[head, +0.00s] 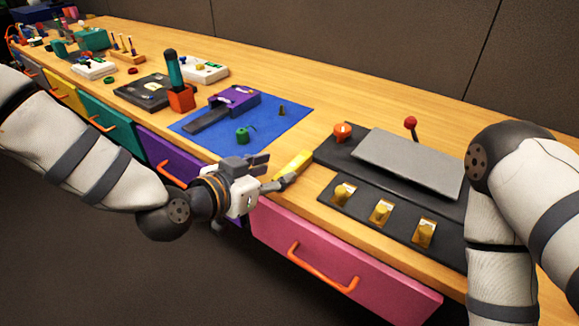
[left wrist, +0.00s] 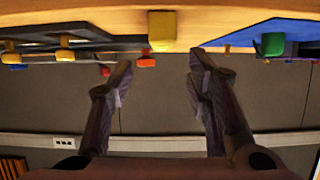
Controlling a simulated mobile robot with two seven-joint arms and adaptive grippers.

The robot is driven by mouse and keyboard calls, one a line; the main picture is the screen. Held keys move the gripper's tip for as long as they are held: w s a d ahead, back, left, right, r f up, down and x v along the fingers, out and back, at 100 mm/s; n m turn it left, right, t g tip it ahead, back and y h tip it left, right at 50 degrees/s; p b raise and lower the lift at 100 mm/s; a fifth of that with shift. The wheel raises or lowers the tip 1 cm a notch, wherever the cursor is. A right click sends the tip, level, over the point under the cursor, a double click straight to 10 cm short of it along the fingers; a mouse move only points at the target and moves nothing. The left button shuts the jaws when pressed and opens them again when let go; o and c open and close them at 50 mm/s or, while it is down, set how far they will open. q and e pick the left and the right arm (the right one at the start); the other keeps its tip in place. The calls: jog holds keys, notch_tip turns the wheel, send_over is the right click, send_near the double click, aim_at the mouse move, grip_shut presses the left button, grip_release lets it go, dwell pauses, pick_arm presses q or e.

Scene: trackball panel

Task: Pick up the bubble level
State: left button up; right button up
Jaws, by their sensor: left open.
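The bubble level, a yellow bar (head: 293,164), lies on the wooden table near its front edge, between the blue mat and the black panel. My left gripper (head: 275,170) is open at the table edge, its fingers pointing toward the near end of the bar. In the left wrist view, the yellow bar (left wrist: 162,30) shows end-on, ahead of and between the two spread fingers (left wrist: 160,72); nothing is held. Whether a finger touches it I cannot tell. My right arm comes in at the right, with its gripper out of view.
The black panel (head: 325,197) with gold switches and a grey plate (head: 410,160) stands right of the bar. The blue mat (head: 275,123) to the left carries a purple block (head: 236,98) and a green piece (head: 242,135). A pink drawer (head: 340,262) is below the table edge.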

aim_at(293, 165)
pick_arm(q)
jog(key=b+x, duration=0.1)
jog(key=x, duration=0.6)
jog(key=shift+w+f, duration=0.25)
jog(key=shift+f, duration=0.05)
jog(key=shift+r, duration=0.15)
grip_shut()
